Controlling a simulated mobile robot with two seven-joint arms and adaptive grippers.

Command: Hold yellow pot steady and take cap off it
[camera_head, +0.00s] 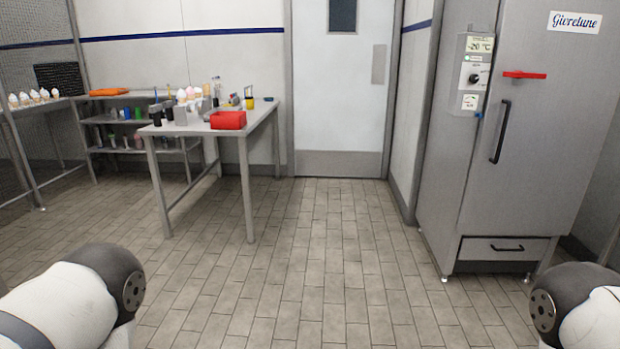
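A small yellow item (249,103) with a dark upper part stands near the back right of the grey metal table (262,118). It may be the yellow pot, but it is too small and far off to tell whether a cap is on it. My two grippers are out of view. Only white and dark links of my arms show, at the bottom left and bottom right corners, far from the table.
A red bin (228,120) sits at the table's front right, among crowded small items. A shelf (112,122) stands behind left. A tall grey freezer (535,130) is at right, a closed door (342,90) at the back. The tiled floor (300,250) between is clear.

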